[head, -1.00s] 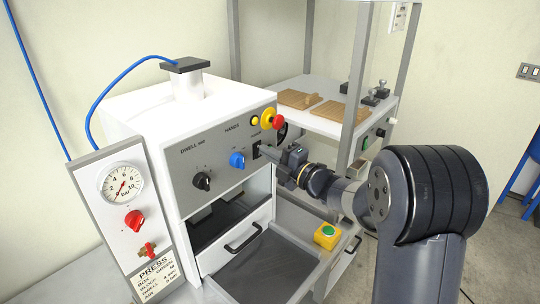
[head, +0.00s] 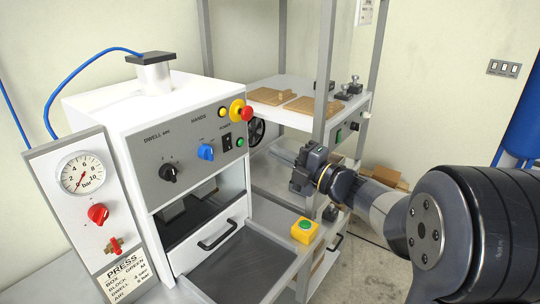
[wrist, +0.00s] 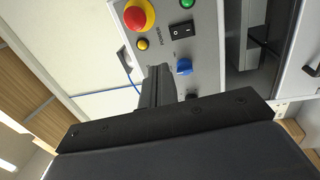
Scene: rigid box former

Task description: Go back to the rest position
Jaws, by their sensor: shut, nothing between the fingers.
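My gripper (head: 289,160) is to the right of the press (head: 185,145), level with its control panel and apart from it in the head view. It is shut and holds nothing. In the wrist view my shut gripper (wrist: 156,88) points toward the press panel (wrist: 208,50), with the red emergency knob (wrist: 138,15), the black power switch (wrist: 182,31) and the blue knob (wrist: 184,66) beyond it. The blue knob also shows in the head view (head: 206,152), beside a black dwell knob (head: 168,173).
A yellow box with a green button (head: 305,229) stands right of the open drawer tray (head: 240,268). A grey frame post (head: 325,75) rises close to my gripper. Brown boards (head: 312,103) lie on the shelf behind. A pressure gauge (head: 83,174) is at left.

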